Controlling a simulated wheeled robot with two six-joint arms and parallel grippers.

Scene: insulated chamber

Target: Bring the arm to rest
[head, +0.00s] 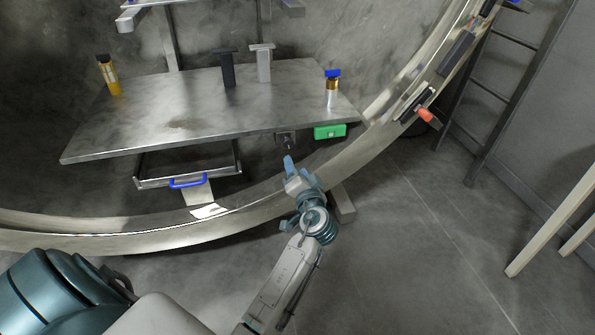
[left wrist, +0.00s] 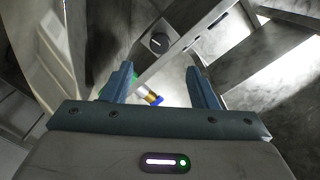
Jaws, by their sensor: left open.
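My left gripper (head: 289,163) is at the end of the arm rising from the bottom of the head view, just below the front edge of the metal table. In the left wrist view its two blue-grey fingers (left wrist: 161,85) are spread apart with nothing gripped between them. A dark round knob (left wrist: 155,42) on a metal plate lies beyond the fingers, apart from them. The same knob shows under the table edge in the head view (head: 286,140), close past the fingertips. My right gripper is in neither view.
The metal table (head: 200,120) carries an orange bottle (head: 108,76), a blue-capped bottle (head: 332,90) and two upright posts. A green box (head: 329,132) hangs under its right edge. Below is an open drawer with a blue handle (head: 188,182). The chamber's round rim (head: 250,222) curves around; a ladder (head: 500,95) stands right.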

